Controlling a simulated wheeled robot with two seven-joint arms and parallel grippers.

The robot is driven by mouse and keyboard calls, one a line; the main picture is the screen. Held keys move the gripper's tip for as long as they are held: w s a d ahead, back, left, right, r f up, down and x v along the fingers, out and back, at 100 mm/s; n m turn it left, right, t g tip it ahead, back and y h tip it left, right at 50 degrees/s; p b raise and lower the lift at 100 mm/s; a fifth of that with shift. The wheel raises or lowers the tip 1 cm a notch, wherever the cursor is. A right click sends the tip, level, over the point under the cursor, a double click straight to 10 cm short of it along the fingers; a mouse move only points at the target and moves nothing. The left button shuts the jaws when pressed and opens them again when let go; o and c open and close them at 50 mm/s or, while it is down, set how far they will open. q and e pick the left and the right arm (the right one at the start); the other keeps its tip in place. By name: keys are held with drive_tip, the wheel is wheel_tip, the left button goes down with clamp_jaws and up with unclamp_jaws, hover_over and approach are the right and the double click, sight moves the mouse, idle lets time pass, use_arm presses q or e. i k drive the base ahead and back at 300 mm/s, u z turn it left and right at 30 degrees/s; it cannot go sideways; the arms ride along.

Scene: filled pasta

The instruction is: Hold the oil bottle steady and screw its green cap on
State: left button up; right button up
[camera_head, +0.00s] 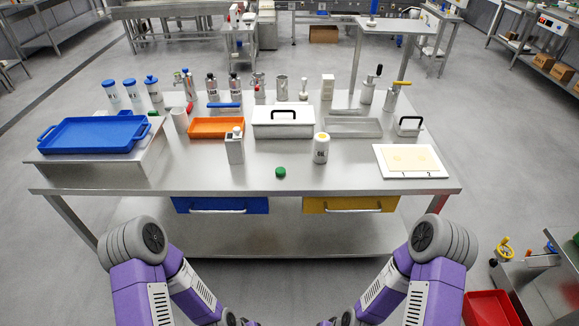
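The oil bottle (321,149) is a small white bottle with dark lettering and a yellowish top. It stands upright near the front middle of the steel table. The green cap (280,172) lies on the bare tabletop to the left of the bottle, closer to the front edge and apart from it. My two purple arms reach down to the bottom edge of the picture, in front of the table. Both grippers are beyond or at the bottom edge, so their fingers do not show.
The steel table (250,180) has free room around the cap. A white dispenser (234,148) stands left of it, with a lidded white box (283,123) behind. A white board (410,172) lies right, a blue tray (95,134) left. Drawers (350,204) hang under the front edge.

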sight(321, 140)
drive_tip(key=z, duration=0.45)
drive_tip(key=i, duration=0.95)
drive_tip(key=z, duration=0.05)
